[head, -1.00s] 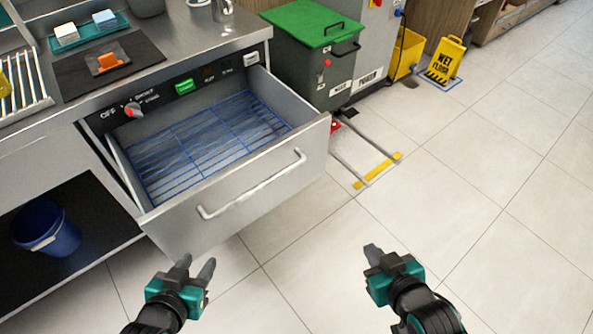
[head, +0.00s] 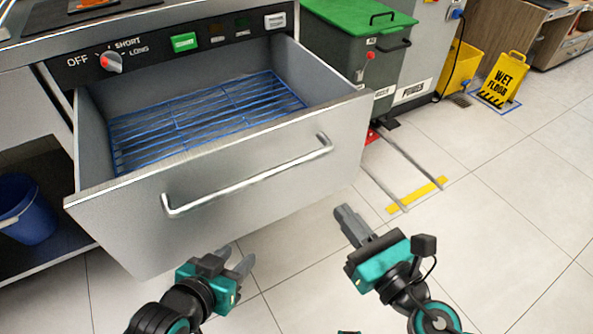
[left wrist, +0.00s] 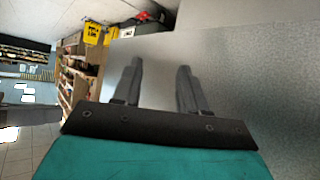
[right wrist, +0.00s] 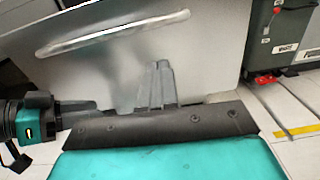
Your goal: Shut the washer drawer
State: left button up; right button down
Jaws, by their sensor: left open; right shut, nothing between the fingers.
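The washer drawer (head: 120,222) is pulled well out in the head view, with a blue wire rack (head: 200,112) inside. Its long metal handle (head: 250,176) runs across the front panel. My left gripper (head: 235,258) is open and empty, below and in front of the drawer front. In the left wrist view its spread fingers (left wrist: 160,82) have a grey panel behind them. My right gripper (head: 350,222) is shut and empty, in front of the drawer's right end and apart from the handle. The right wrist view shows its closed fingers (right wrist: 158,82) below the handle (right wrist: 115,33).
The control panel above the drawer has a dial (head: 111,62) and a green button (head: 185,42). A green-lidded bin (head: 360,55) stands to the right. A blue bucket (head: 28,212) sits on the lower shelf.

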aim_at(295, 155)
jog(key=p+x, duration=0.1)
jog(key=x, duration=1.3)
jog(key=shift+a+p, duration=0.1)
jog(key=shift+p, duration=0.2)
